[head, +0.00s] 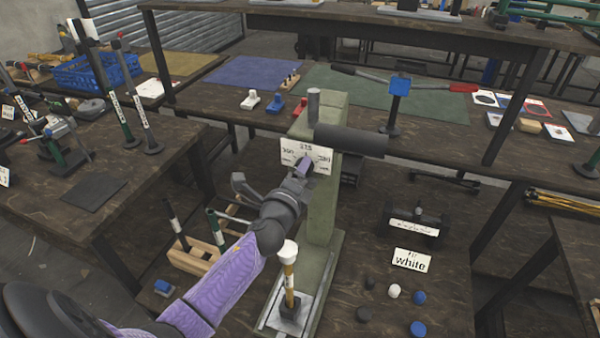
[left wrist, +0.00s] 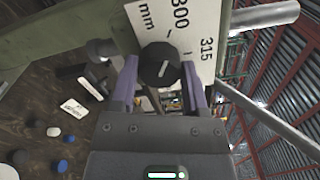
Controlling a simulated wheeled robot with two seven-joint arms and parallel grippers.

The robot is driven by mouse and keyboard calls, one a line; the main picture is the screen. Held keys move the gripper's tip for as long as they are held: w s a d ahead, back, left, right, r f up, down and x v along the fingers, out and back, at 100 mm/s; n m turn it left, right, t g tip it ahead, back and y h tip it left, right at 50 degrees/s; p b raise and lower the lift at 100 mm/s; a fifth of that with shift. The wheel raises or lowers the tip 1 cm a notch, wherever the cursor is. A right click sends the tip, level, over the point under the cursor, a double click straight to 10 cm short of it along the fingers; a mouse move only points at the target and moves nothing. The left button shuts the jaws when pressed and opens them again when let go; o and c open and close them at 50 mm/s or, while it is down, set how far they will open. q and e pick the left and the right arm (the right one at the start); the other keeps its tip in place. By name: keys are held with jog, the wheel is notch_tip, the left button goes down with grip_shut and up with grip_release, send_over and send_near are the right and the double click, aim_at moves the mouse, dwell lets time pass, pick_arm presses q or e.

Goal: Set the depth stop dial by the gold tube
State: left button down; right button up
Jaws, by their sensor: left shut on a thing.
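The depth stop dial (left wrist: 157,65) is a black round knob with a short white line. In the left wrist view the line points up and slightly right, towards the side of the plate with 300 and 315. The white scale plate (head: 292,150) is on the green press column (head: 328,205). My left gripper (left wrist: 160,84) is shut on the dial, with a purple finger on each side. In the head view the gripper (head: 303,168) covers most of the dial. The gold tube (head: 290,278), topped by a white cap, stands upright on the press base. My right gripper is not in view.
A "white" sign (head: 411,260) stands right of the press, near several black, white and blue caps. A wooden holder (head: 193,255) with dark and green handles is at left. The press's dark horizontal cylinder (head: 352,140) juts out just above my gripper.

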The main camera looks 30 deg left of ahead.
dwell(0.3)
pick_arm(q)
jog(key=shift+c, duration=0.4)
grip_release()
jog(key=v, duration=1)
jog(key=shift+p, duration=0.3)
jog(key=shift+a, duration=0.1)
